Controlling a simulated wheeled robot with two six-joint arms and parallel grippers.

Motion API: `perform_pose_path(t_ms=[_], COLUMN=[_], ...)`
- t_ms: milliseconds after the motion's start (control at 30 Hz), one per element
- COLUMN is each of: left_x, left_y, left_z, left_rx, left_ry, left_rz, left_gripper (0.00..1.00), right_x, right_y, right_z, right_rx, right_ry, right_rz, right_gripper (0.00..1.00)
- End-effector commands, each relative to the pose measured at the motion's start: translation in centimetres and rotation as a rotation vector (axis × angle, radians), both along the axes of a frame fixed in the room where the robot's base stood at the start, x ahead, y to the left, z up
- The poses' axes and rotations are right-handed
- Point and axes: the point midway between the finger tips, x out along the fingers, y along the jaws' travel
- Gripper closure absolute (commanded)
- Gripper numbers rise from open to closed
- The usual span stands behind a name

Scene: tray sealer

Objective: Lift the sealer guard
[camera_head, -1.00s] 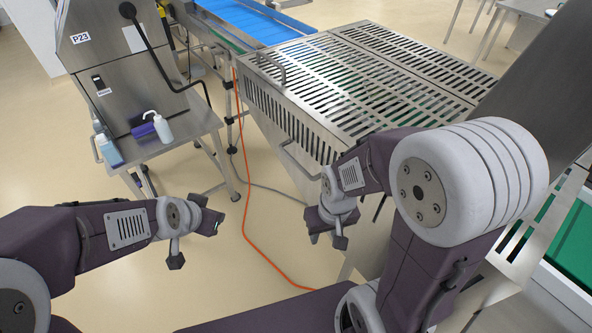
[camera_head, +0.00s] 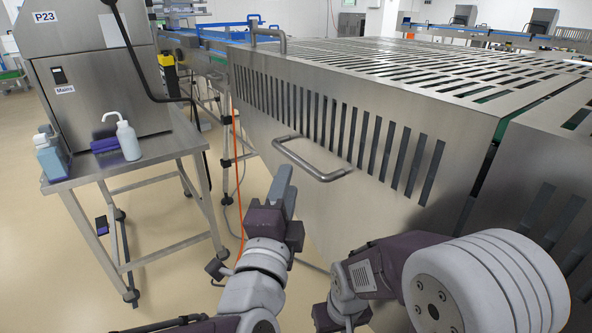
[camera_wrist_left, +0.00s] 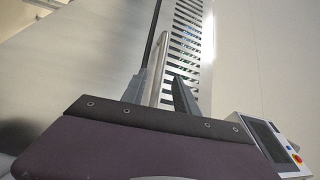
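The sealer guard (camera_head: 395,98) is a large stainless cover with slots in its top and front, and it fills the right of the head view. A bar handle (camera_head: 318,173) sticks out from its front face. My left gripper (camera_head: 284,172) points up just left of this handle, in front of the face. In the left wrist view its two fingers (camera_wrist_left: 160,82) are spread, with a pale bar (camera_wrist_left: 158,62) showing between them. I cannot tell how deep the bar sits or whether it touches. My right gripper (camera_head: 332,316) is low, partly cut off; its fingers are unclear.
A steel side table (camera_head: 130,160) at left carries a white bottle (camera_head: 128,139), a blue bottle (camera_head: 50,158) and the P23 machine (camera_head: 85,70). A touchscreen panel (camera_wrist_left: 262,138) shows in the wrist view.

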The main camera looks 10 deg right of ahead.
Motion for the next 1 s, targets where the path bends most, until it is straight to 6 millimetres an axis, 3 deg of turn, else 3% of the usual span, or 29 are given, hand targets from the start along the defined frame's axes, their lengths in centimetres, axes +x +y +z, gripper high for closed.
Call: perform_pose_path(t_ms=[133, 400, 767, 800, 933, 1000], left_x=[2.3, 6.9, 8.0, 8.0, 8.0, 8.0], left_y=[-0.9, -3.1, -3.6, -3.6, -3.6, -3.6], left_z=[0.9, 0.8, 1.2, 1.2, 1.2, 1.2], left_rx=[0.005, -0.002, 0.000, 0.000, 0.000, 0.000], left_ry=[0.004, 0.002, 0.003, 0.003, 0.003, 0.003], left_rz=[0.004, 0.002, -0.002, -0.002, -0.002, -0.002], left_gripper=[0.64, 0.64, 0.64, 0.67, 1.00, 1.00], right_x=[0.0, 0.0, 0.0, 0.0, 0.0, 0.0], right_y=[0.0, 0.0, 0.0, 0.0, 0.0, 0.0], right_z=[2.0, 0.1, -0.1, -0.1, 0.0, 0.0], right_rx=[0.000, 0.000, 0.000, 0.000, 0.000, 0.000], right_ry=[0.000, 0.000, 0.000, 0.000, 0.000, 0.000], right_rz=[0.000, 0.000, 0.000, 0.000, 0.000, 0.000], right_gripper=[0.60, 0.60, 0.60, 0.60, 0.60, 0.60])
